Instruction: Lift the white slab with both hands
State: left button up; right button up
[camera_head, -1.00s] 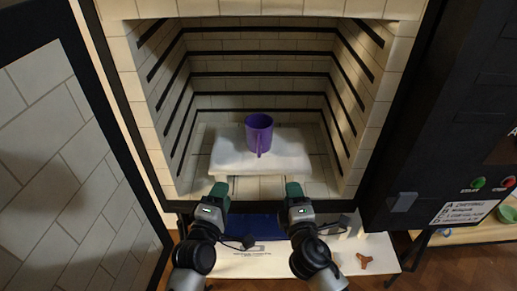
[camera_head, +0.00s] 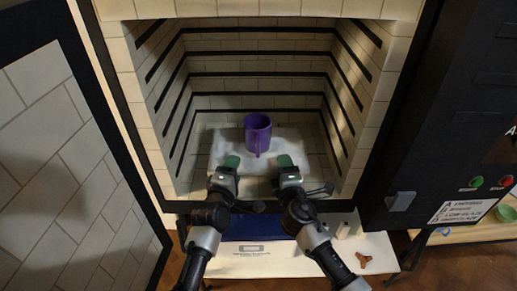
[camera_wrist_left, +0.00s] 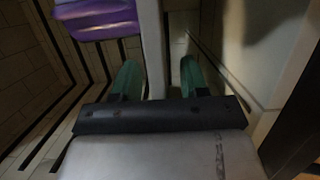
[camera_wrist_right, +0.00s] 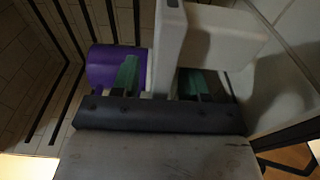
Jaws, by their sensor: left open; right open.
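The white slab (camera_head: 259,165) lies level inside the kiln. A purple mug (camera_head: 258,134) stands upright on it. My left gripper (camera_head: 230,163) is at the slab's front edge, left of centre, and my right gripper (camera_head: 286,162) is at the same edge, right of centre. Both are open. In the left wrist view the slab's edge (camera_wrist_left: 153,45) lies between the green fingers (camera_wrist_left: 160,78). In the right wrist view the slab's edge (camera_wrist_right: 168,45) also lies between the fingers (camera_wrist_right: 158,78). I cannot tell whether the fingers touch it.
Tiled kiln walls (camera_head: 358,110) with dark element bands close in on both sides and the back. The open kiln door (camera_head: 60,170) stands at the left. A black control box (camera_head: 450,120) is at the right. A blue box (camera_head: 255,228) sits below the kiln mouth.

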pick_arm(q)
jog(key=shift+w+d, duration=0.15)
jog(key=shift+w, duration=0.35)
pick_arm(e)
jog(key=shift+w, duration=0.5)
pick_arm(q)
grip_shut()
pick_arm(e)
grip_shut()
pick_arm(q)
jog(key=shift+r, duration=0.1)
pick_arm(e)
jog(key=shift+r, duration=0.1)
